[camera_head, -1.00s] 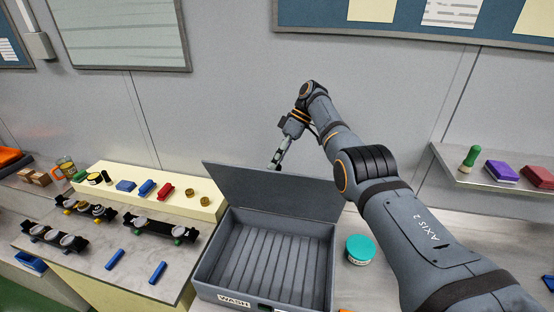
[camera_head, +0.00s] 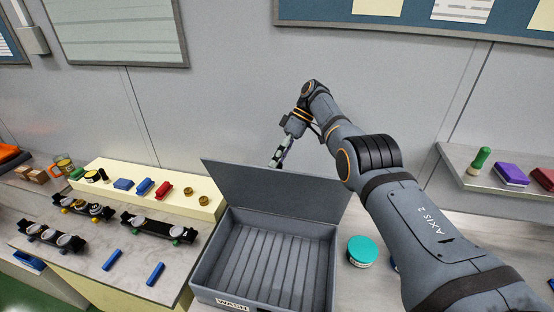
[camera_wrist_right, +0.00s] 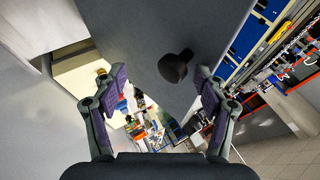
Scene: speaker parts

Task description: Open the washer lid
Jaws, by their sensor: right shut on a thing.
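The washer is a grey open-topped box (camera_head: 205,268) labelled WASH, with a ribbed floor, in the head view. Its flat grey lid (camera_head: 275,192) stands raised at the back of the box, and the inside is exposed. My right gripper (camera_head: 276,162) is at the lid's top edge, partly hidden behind it. In the right wrist view, the lid (camera_wrist_right: 150,25) lies between and beyond the spread fingers of the right gripper (camera_wrist_right: 162,90), which is shut on it. A dark round knob (camera_wrist_right: 176,68) sticks out from the lid there. My left gripper is not in view.
A teal-lidded round tub (camera_head: 362,250) stands right of the box. A cream step (camera_head: 140,185) with small coloured parts is at the left, above dark racks (camera_head: 155,228) and two blue bars (camera_head: 156,273). A shelf (camera_head: 510,185) is at the right; the wall stands behind the lid.

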